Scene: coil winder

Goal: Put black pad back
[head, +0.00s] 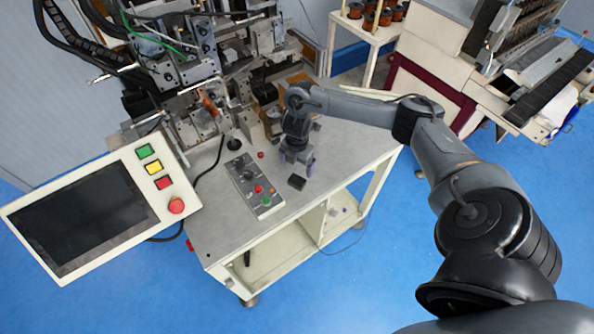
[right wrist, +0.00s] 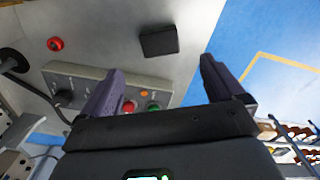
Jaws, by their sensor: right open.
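The black pad (head: 297,182) is a small dark square block lying on the grey tabletop, near the table's front edge. It also shows in the right wrist view (right wrist: 159,40), ahead of the fingers and apart from them. My right gripper (head: 297,162) is above the table just behind the pad in the head view. In the right wrist view my right gripper (right wrist: 165,80) has its two purple-grey fingers wide apart, with nothing between them. My left gripper is not in view.
A grey control box (head: 254,184) with coloured buttons lies left of the pad. A small red button (head: 261,155) sits behind it. The winding machine (head: 205,75) fills the table's back. A screen panel (head: 95,208) stands at left.

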